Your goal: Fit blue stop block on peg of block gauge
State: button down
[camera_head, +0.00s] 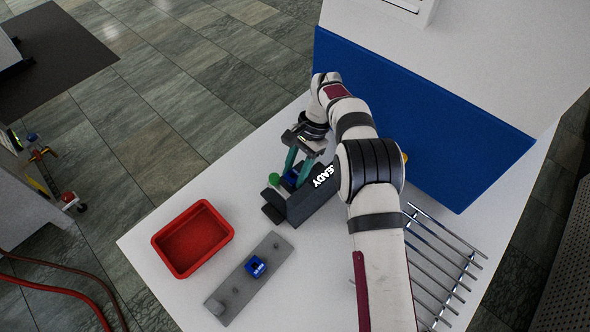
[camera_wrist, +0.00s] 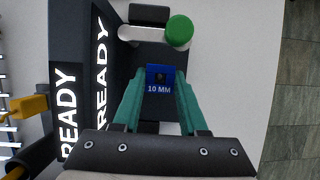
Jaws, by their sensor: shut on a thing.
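My gripper (camera_head: 297,168) has its two teal fingers shut on a blue stop block (camera_wrist: 159,84) marked "10 MM" in the wrist view. A dark round spot shows in the block's top; I cannot tell whether it is an empty hole or a peg. In the head view the held block (camera_head: 291,177) is partly hidden by the fingers. It is at the dark device with the "READY" display (camera_head: 323,176), beside its green button (camera_head: 274,179). Whether the block touches the device's base is unclear. No peg can be made out under it.
A grey bar (camera_head: 230,298) with round features carries another blue block (camera_head: 256,266) in front. A red tray (camera_head: 193,238) stands at the left. A metal rod rack (camera_head: 440,262) is at the right. A blue panel (camera_head: 430,120) stands behind my arm.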

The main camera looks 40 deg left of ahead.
jog(key=shift+f, duration=1.05)
jog(key=shift+c, duration=1.8)
grip_release()
jog(key=v, duration=1.2)
